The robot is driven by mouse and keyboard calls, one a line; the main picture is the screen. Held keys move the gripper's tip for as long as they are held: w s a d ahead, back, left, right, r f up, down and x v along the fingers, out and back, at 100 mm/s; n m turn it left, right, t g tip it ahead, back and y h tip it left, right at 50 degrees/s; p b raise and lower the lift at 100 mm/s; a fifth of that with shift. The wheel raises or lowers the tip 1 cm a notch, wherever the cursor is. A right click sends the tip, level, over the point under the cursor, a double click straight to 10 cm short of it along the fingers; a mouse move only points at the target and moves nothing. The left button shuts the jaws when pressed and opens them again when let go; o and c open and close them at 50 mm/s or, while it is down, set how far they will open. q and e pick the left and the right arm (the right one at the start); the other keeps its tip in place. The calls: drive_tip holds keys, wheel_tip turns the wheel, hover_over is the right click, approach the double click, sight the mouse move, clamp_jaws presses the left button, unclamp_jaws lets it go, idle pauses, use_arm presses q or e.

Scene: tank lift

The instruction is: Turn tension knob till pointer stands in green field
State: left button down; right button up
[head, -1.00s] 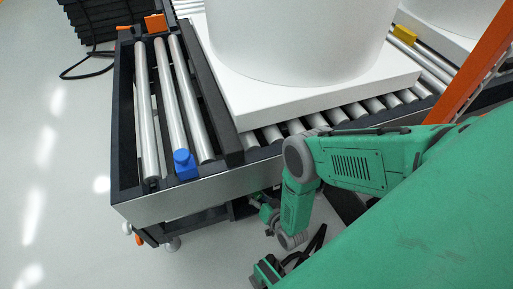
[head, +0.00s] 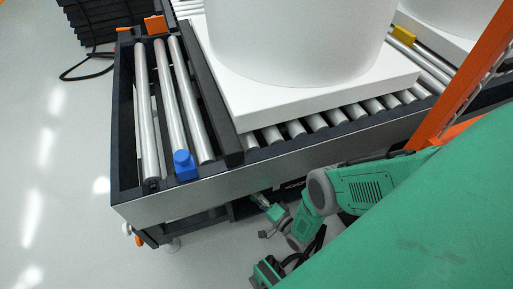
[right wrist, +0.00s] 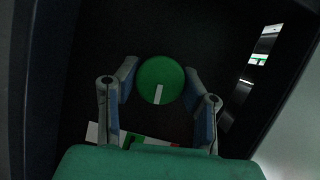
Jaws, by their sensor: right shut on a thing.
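The tension knob (right wrist: 160,72) is a round green disc with a white pointer mark, in the middle of the right wrist view. The pointer aims down and slightly left, toward a scale strip (right wrist: 146,141) with white, red and green parts. My green wrist housing hides part of the strip, so I cannot tell exactly where the pointer stands on it. My right gripper (right wrist: 160,85) is shut on the knob, one finger at each side. In the head view, my right gripper (head: 262,203) is at the conveyor's side, low under its edge; the knob is hidden there. My left gripper is not in view.
The roller conveyor (head: 200,203) fills the middle, with a white tank (head: 300,40) on a white slab (head: 330,97). A blue block (head: 184,166) sits on the frame's near edge. An orange post (head: 470,75) stands at right. The floor at left is clear.

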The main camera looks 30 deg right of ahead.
drive_tip(key=shift+s+d+f+m, duration=0.15)
drive_tip(key=shift+d+m, duration=0.1)
drive_tip(key=shift+m, duration=0.25)
drive_tip(key=o, duration=1.2)
drive_tip(key=shift+s+d, duration=0.2)
drive_tip(key=shift+s, duration=1)
drive_tip(key=shift+s+d, duration=0.2)
drive_tip(key=shift+s, duration=1.05)
drive_tip(key=shift+s+d, duration=0.2)
drive_tip(key=shift+s, duration=1)
